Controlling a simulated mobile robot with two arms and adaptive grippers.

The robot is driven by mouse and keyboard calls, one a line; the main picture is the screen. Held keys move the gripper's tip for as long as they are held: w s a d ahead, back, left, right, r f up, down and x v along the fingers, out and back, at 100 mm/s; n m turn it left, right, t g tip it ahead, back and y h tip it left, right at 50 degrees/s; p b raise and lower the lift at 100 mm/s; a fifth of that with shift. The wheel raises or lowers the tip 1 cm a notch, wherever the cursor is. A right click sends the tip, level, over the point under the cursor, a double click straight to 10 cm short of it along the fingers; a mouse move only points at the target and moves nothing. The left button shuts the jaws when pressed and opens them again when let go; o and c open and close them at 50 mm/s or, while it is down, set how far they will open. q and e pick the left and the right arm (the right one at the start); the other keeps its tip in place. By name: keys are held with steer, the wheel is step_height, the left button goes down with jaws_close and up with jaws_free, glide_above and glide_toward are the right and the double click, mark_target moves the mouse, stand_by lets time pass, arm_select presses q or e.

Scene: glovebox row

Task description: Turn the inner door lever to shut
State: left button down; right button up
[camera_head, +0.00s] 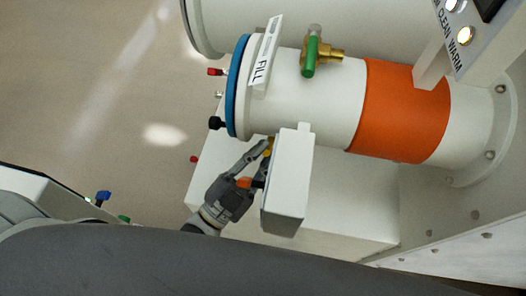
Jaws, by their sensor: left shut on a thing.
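My left gripper (258,167) is below the white cylindrical chamber, at the left side of a white box. Its fingers are closed around a small lever-like part, mostly hidden by the fingers and the box. A bit of yellow (267,147) shows at the upper fingertip and a bit of orange (244,182) beside the lower finger. I cannot tell the lever's angle. The chamber (330,95) has a blue ring (237,85) at its left end and a wide orange band (398,110). My right gripper is not in view.
The white box (288,185) hides part of the gripper's reach. A green-handled brass valve (311,55) and a FILL label (266,55) sit on top of the chamber. A black knob (216,123) and a red knob (215,71) stick out left. Open floor lies left.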

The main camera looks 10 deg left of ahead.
arm_select(q)
steer(key=shift+f+b, duration=0.2)
steer(key=shift+b, duration=0.2)
steer(key=f+m+h+b, duration=0.1)
steer(key=b, duration=0.2)
steer(key=f+m+t+h+b, duration=0.1)
steer(key=b, duration=0.2)
steer(key=s+f+m+h+b, duration=0.1)
steer(key=m+h+b, duration=0.1)
steer(key=b, duration=0.1)
steer(key=shift+f+t, duration=0.3)
steer(key=c, duration=1.7)
jaws_free()
steer(key=shift+s, duration=0.1)
